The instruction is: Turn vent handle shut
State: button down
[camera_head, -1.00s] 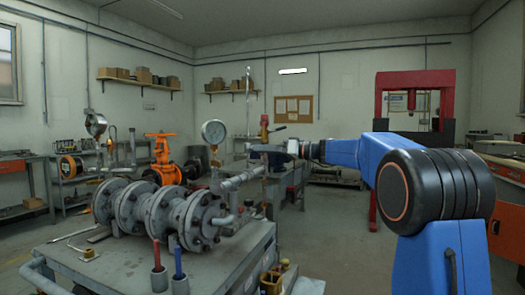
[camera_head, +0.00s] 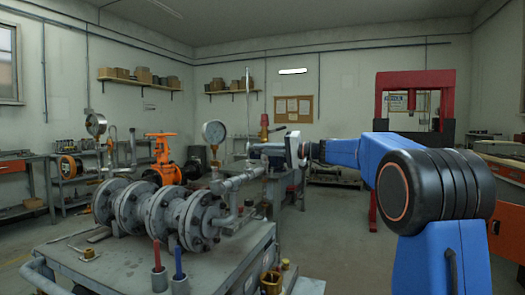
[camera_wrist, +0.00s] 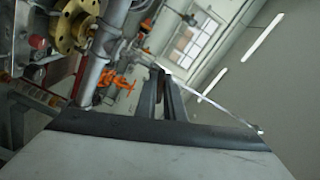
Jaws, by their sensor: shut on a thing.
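The grey flanged valve assembly (camera_head: 170,212) lies on a metal bench, with a pipe branch (camera_head: 236,182) rising at its right end. My gripper (camera_head: 251,152) reaches in from the right, level, to the top of that branch. In the wrist view its two dark fingers (camera_wrist: 161,78) are close together, shut on the vent handle. The handle is mostly hidden by the fingers, so its exact angle cannot be told. A round pressure gauge (camera_head: 213,132) stands just left of the gripper in the head view.
An orange valve (camera_head: 162,150) stands behind. A red press frame (camera_head: 414,80) is at the back right. The floor right of the bench is clear.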

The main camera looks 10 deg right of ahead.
jog(key=shift+m, duration=2.2)
jog(key=c, duration=1.9)
grip_release()
jog(key=shift+d, duration=0.1)
jog(key=shift+o, duration=0.2)
jog(key=v, duration=1.7)
jog(key=shift+s+d, duration=0.1)
